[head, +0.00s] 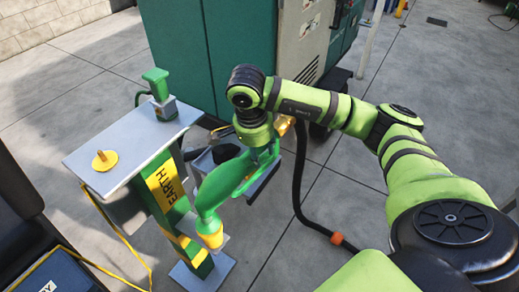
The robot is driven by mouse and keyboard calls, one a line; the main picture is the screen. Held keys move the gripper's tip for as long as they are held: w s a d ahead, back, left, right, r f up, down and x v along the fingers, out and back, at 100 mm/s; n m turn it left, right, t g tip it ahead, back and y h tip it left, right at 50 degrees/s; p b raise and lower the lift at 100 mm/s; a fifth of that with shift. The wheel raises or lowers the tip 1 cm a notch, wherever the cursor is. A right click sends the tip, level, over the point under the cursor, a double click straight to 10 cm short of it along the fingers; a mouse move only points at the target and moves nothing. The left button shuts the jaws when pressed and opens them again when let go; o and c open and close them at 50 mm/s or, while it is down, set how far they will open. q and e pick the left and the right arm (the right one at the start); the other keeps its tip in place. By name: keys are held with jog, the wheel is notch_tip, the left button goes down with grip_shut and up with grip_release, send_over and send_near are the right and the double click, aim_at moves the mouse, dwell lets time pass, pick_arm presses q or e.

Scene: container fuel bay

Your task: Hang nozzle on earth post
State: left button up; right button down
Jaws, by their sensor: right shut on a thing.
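The green nozzle (216,188) is held by my right gripper (262,152), just to the right of the earth post. Its yellow tip (210,236) points down and towards me, overlapping the post's lower part in the picture. The earth post (165,185) is green with a yellow EARTH label and a grey top plate (130,150). A dark, box-like bracket (205,160) shows behind the nozzle, partly hidden. Whether the nozzle touches the post or bracket I cannot tell. My left gripper is out of view.
A black hose (299,180) with an orange collar (337,238) hangs down right of the nozzle. A yellow knob (104,160) and a green fitting (157,82) stand on the top plate. A teal cabinet (215,50) stands behind.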

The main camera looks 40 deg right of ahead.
jog(key=shift+f+b, duration=0.3)
jog(key=shift+f, duration=0.15)
jog(key=c, duration=0.6)
grip_release()
notch_tip(320, 180, up, 12)
jog(key=a, duration=0.2)
jog(key=shift+s+a, duration=0.15)
jog(key=shift+s, duration=0.25)
jog(key=shift+f, duration=0.1)
